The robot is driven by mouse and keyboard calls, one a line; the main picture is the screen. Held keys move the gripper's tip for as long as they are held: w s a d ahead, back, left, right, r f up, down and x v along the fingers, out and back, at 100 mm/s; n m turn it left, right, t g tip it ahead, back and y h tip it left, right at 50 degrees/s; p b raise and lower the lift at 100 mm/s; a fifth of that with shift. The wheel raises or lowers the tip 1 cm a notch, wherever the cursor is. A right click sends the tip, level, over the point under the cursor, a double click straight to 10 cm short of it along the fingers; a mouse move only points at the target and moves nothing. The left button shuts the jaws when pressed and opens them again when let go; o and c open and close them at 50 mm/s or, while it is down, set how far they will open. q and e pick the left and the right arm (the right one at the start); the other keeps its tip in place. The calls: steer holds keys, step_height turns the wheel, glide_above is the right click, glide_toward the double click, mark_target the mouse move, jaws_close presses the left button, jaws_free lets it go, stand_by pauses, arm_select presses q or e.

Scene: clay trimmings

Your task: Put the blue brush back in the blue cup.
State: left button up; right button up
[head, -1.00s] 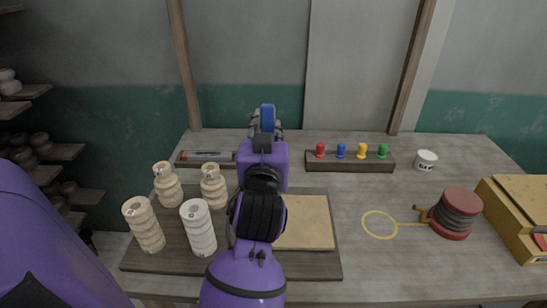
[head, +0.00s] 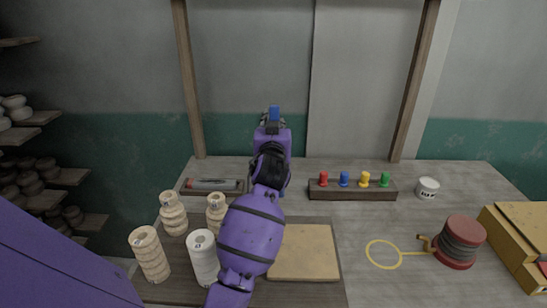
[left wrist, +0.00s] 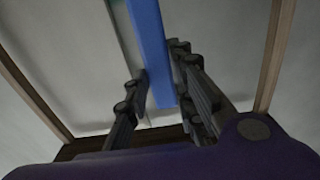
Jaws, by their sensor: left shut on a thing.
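My left gripper (head: 273,124) is raised in front of the back wall, above the far edge of the table. It is shut on a blue bar-shaped thing, taken to be the blue brush (head: 274,112). In the left wrist view the brush (left wrist: 151,55) shows as a flat blue length between the two dark fingers (left wrist: 155,95), running up out of the picture. Its bristles cannot be made out. I cannot make out a blue cup in either view; my left arm hides the middle of the table. My right gripper is not in view.
A wooden block (head: 352,194) holds red, blue, yellow and green pegs. A long tray (head: 212,193) lies at the back left. Pale ribbed pots (head: 150,254) stand front left near a tan board (head: 305,254). A white tub (head: 427,188), red spool (head: 458,242) and yellow box (head: 522,230) are right.

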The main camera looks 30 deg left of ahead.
arm_select(q)
step_height(320, 180, down, 12)
steer(key=b, duration=0.1)
steer(key=shift+w+a+r, duration=0.2)
steer(key=shift+w+r, duration=0.05)
steer(key=shift+w, duration=0.15)
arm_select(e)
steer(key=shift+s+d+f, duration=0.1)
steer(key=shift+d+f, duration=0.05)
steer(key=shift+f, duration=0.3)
arm_select(q)
steer(key=shift+f, duration=0.2)
steer(key=o, duration=0.6)
steer(key=shift+f, duration=0.1)
steer(key=o, duration=0.5)
steer(key=shift+c, duration=0.2)
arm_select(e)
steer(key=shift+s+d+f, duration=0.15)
